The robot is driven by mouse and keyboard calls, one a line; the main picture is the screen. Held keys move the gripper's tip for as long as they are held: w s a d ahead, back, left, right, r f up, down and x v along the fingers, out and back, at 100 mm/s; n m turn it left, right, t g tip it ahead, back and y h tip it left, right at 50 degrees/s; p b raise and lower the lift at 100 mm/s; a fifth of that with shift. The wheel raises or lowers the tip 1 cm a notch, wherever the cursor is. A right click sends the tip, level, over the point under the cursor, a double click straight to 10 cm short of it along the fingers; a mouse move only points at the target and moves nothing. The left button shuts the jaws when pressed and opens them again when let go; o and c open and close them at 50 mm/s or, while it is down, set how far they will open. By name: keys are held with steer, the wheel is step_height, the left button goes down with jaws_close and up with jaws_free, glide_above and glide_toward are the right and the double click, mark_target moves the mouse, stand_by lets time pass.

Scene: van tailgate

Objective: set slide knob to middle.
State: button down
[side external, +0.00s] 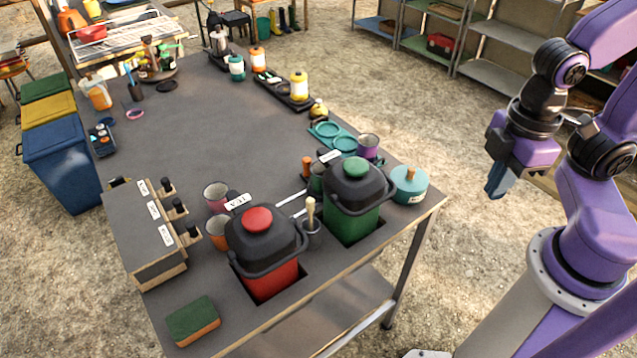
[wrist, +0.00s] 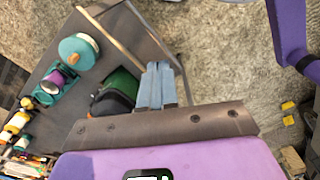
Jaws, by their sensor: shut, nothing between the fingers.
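A dark box with wooden trim (side external: 150,250) stands at the table's left front. It has white labels on top and black knobs (side external: 178,207) along its right side. I cannot tell for sure which knob is the slide knob, or its setting. Two pale strips (side external: 291,203) lie between the red urn (side external: 268,250) and the green urn (side external: 352,200), partly hidden. My gripper (side external: 496,188) is shut and empty, in the air right of the table, far from the box. Its closed fingers also show in the wrist view (wrist: 157,88), where the box is not in sight.
A teal lidded pot (side external: 409,184) stands at the table's right corner. Cups (side external: 216,197), a wooden-handled tool in a dark holder (side external: 312,230) and a sponge (side external: 193,320) surround the urns. The table's middle (side external: 190,130) is mostly clear. Bins (side external: 62,145) stand at left.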

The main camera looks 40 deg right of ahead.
stand_by(0.4)
steer(key=c, duration=1.3)
jaws_free()
steer(key=shift+w+a, duration=0.1)
steer(key=o, duration=0.4)
steer(key=w+a+r+m, duration=0.1)
steer(key=w+a+m, duration=0.2)
steer(key=w+a, duration=0.4)
steer(key=w, duration=0.4)
steer(key=shift+w+r, duration=0.15)
steer(key=shift+r, duration=0.25)
steer(key=m+h, duration=0.1)
steer(key=m, duration=0.7)
glide_above(306, 160)
step_height(306, 160, down, 5)
step_height(306, 160, down, 17)
steer(key=shift+d+f, duration=0.1)
steer(key=shift+f, duration=0.1)
